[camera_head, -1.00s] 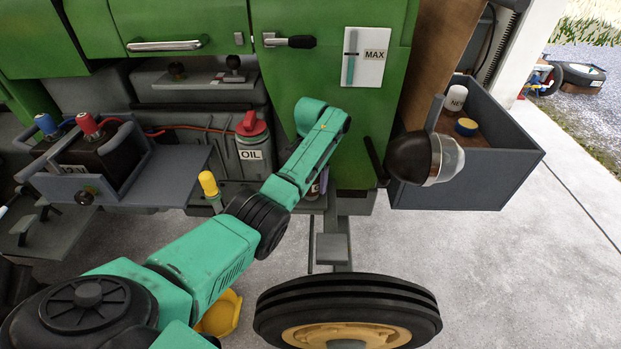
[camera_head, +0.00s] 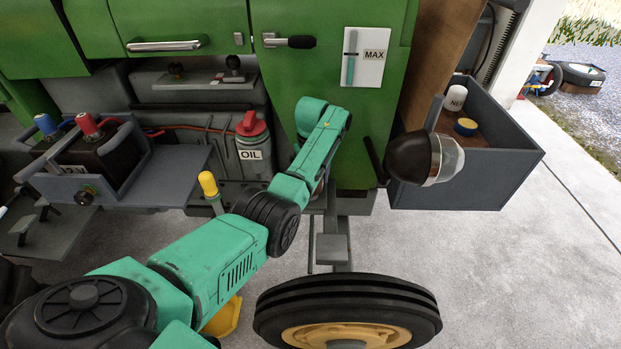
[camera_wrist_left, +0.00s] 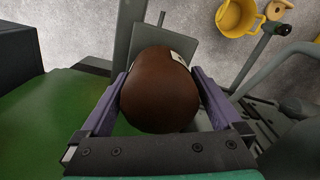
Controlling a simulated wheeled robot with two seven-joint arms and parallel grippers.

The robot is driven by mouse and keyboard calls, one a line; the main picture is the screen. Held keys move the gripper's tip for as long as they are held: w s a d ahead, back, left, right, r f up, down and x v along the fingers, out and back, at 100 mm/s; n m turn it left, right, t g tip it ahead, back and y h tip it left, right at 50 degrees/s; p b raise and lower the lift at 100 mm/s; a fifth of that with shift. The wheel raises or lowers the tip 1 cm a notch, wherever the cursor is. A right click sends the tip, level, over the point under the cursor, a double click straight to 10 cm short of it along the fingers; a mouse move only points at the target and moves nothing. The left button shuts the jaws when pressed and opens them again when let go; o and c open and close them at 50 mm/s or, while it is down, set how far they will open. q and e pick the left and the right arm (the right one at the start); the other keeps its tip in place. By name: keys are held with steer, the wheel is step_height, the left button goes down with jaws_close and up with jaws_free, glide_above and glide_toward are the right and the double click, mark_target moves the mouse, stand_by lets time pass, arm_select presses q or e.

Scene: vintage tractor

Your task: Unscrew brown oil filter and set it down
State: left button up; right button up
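The brown oil filter (camera_wrist_left: 158,95) fills the middle of the left wrist view, with part of a pale label at its upper right edge. My left gripper (camera_wrist_left: 160,76) has one purple finger on each side of it, and both appear to touch its sides. Whether the filter is still joined to the tractor cannot be seen. In the head view my left arm reaches to the lower green panel (camera_head: 375,130), and the arm hides the gripper and most or all of the filter. My right gripper is not in view.
A grey tray (camera_head: 470,185) at right holds a white labelled filter (camera_head: 456,97) and a small yellow-topped item (camera_head: 466,127). A red-capped oil bottle (camera_head: 252,150) stands left. A yellow container (camera_wrist_left: 238,16) and wheel (camera_head: 346,315) are below.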

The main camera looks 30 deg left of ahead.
arm_select(q)
steer(key=m, duration=0.4)
steer(key=shift+m, duration=0.4)
steer(key=m, duration=0.7)
steer(key=shift+a, duration=0.1)
steer(key=c, duration=0.7)
steer(key=n, duration=0.5)
steer(key=shift+n, duration=0.4)
steer(key=shift+r+p, duration=2.3)
steer(key=shift+p, duration=0.55)
